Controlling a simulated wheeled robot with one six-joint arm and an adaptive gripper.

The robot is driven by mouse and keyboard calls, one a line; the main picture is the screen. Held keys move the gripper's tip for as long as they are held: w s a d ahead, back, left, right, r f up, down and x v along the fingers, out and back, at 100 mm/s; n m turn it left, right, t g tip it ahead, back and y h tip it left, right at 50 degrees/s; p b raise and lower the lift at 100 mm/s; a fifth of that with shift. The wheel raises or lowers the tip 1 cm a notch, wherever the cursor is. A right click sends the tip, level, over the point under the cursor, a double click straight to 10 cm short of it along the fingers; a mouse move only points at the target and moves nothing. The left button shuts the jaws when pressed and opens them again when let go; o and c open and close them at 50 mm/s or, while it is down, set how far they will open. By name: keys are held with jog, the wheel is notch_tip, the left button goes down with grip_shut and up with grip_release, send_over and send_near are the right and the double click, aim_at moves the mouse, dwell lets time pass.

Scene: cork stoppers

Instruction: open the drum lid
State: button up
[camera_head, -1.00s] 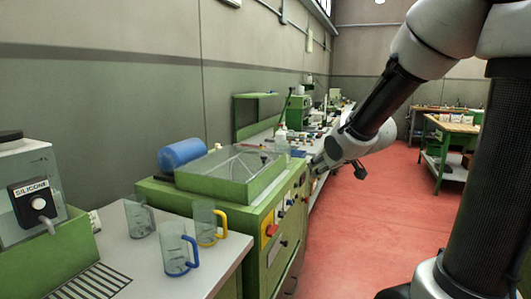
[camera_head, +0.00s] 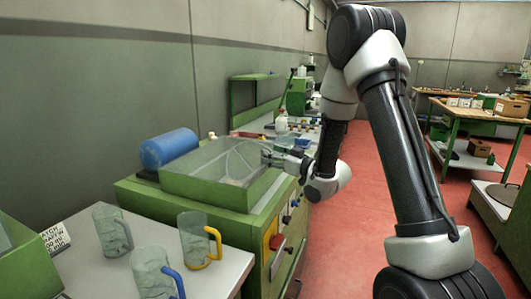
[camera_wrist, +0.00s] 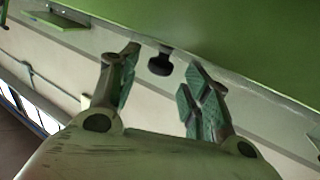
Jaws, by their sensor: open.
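The green machine (camera_head: 225,212) has a box on top with a clear, see-through lid (camera_head: 215,158) in a green frame. The lid looks closed. My gripper (camera_head: 267,155) is at the right side of the lid, pointing left, and the fingers look open. In the wrist view my gripper (camera_wrist: 165,70) has its two fingers apart. A small dark knob (camera_wrist: 160,66) shows between and beyond the fingertips, under the edge of a green panel (camera_wrist: 220,30). I cannot tell whether the fingers touch the knob. Nothing is held.
A blue cylinder (camera_head: 168,148) lies behind the machine. Clear mugs with yellow (camera_head: 195,242) and blue (camera_head: 152,270) handles and a plain one (camera_head: 112,232) stand on the near bench. A workbench with bottles runs beyond the machine. The red floor (camera_head: 360,210) at right is open.

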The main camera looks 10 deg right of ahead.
jog(key=shift+x, duration=2)
grip_shut()
